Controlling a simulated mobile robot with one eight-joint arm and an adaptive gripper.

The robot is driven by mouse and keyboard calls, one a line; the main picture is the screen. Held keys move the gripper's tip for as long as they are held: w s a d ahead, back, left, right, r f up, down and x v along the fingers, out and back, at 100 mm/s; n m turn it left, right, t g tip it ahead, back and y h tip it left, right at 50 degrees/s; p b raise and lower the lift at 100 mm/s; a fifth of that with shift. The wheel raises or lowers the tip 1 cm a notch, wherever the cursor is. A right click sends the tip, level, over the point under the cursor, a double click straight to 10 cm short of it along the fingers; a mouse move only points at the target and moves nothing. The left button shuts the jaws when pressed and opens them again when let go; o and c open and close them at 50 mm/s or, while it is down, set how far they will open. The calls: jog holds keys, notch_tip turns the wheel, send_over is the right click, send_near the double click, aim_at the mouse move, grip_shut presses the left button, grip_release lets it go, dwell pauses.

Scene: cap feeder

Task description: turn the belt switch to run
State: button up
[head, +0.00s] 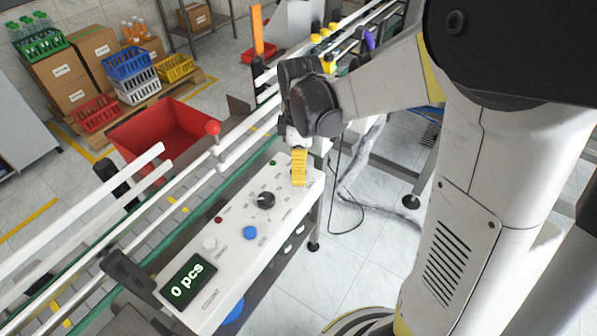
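A white control panel (229,250) stands beside the conveyor. A round black knob (265,200) with marks around it sits on its upper half; the labels are too small to read, so I cannot tell whether it is the belt switch. My gripper (299,180) points down at the panel's far end, beyond the knob and slightly right of it. Its yellow part is close to the panel top; I cannot tell whether it touches. It covers that part of the panel, and anything beneath is hidden. The gap between the fingers is not visible.
The panel also carries a display (187,283) reading "0 pcs", a blue button (250,233), a white button (209,243), and small red and green lamps. The conveyor (150,222) with white rails runs along its left. A red bin (165,137) stands behind.

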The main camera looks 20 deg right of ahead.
jog(key=shift+f, duration=0.75)
grip_shut()
